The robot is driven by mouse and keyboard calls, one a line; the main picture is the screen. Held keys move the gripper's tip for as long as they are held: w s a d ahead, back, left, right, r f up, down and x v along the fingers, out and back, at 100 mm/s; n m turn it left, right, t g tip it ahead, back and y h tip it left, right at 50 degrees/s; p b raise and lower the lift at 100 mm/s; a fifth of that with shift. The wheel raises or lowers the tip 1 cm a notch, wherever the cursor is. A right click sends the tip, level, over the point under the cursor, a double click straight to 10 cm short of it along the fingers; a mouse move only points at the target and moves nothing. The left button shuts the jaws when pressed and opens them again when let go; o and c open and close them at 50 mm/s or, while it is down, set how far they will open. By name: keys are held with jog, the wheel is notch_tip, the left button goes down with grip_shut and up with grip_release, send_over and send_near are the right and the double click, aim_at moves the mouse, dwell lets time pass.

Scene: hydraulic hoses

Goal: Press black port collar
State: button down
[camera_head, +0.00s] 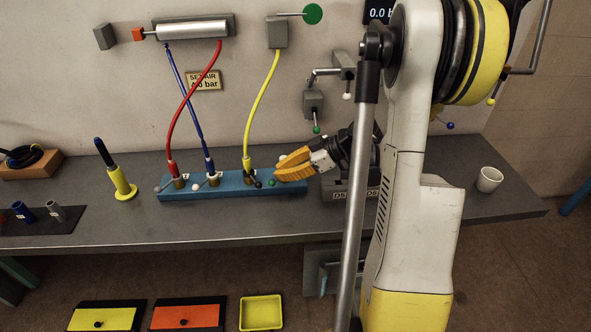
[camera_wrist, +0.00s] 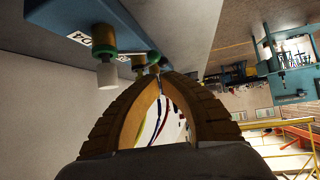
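The blue port block (camera_head: 225,188) lies on the bench, with red, blue and yellow hoses standing in its ports. A small black ball (camera_head: 258,184) shows by the yellow hose's port, and a green ball (camera_head: 271,182) just right of it. I cannot tell which part is the black port collar. My gripper (camera_head: 276,171), with orange fingers, is at the block's right end and hides the port area there. In the wrist view its fingertips (camera_wrist: 161,77) meet with nothing seen between them.
A yellow holder (camera_head: 122,184) with a dark tool stands left of the block. A white cup (camera_head: 489,179) stands at the right end of the bench. Wall cranks (camera_head: 313,103) are close behind my gripper. The bench front is clear.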

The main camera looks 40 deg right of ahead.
aim_at(252, 178)
jog(key=b+x, duration=0.1)
jog(key=x, duration=0.4)
jog(key=shift+w+a+f+b, duration=0.15)
jog(key=shift+b, duration=0.15)
